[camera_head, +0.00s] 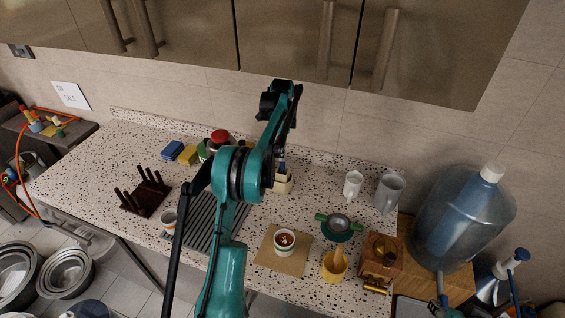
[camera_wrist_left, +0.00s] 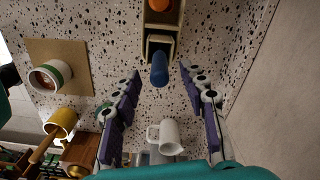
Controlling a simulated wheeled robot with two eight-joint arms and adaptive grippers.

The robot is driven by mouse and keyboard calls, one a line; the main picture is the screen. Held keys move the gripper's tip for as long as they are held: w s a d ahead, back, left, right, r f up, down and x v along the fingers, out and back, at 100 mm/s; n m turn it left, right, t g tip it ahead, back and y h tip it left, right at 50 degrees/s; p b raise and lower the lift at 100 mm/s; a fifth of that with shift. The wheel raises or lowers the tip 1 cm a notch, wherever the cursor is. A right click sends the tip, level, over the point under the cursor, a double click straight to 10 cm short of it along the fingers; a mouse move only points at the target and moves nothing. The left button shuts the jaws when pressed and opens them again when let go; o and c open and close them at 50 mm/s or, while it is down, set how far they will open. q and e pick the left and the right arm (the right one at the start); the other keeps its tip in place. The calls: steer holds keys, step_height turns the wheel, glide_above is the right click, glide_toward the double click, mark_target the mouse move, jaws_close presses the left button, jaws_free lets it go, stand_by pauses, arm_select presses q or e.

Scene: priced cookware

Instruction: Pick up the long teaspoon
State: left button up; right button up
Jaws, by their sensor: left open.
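My left gripper (camera_head: 283,152) hangs above the back of the counter, over a small cream-coloured holder (camera_head: 281,184). In the left wrist view the gripper (camera_wrist_left: 163,70) is open, with nothing held between its purple-lined fingers. A blue upright item (camera_wrist_left: 159,69), like a handle end, shows between the fingertips. It stands at one compartment of the holder (camera_wrist_left: 150,50). I cannot tell whether this blue item is the long teaspoon; its lower part is hidden in the holder. No spoon bowl is clearly visible. My right gripper is not in view.
A striped cup (camera_head: 285,240) stands on a brown mat (camera_head: 270,260). A yellow cup (camera_head: 334,266), white mug (camera_head: 353,184) and grey pitcher (camera_head: 389,193) are to the right. A dark rack (camera_head: 145,195) and sponges (camera_head: 173,150) are left. A large water bottle (camera_head: 455,222) stands far right.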

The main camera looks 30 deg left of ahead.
mark_target(282, 164)
arm_select(q)
step_height(282, 164, down, 8)
steer(key=shift+r+b, duration=0.1)
steer(key=shift+b, duration=0.35)
steer(key=c, duration=1)
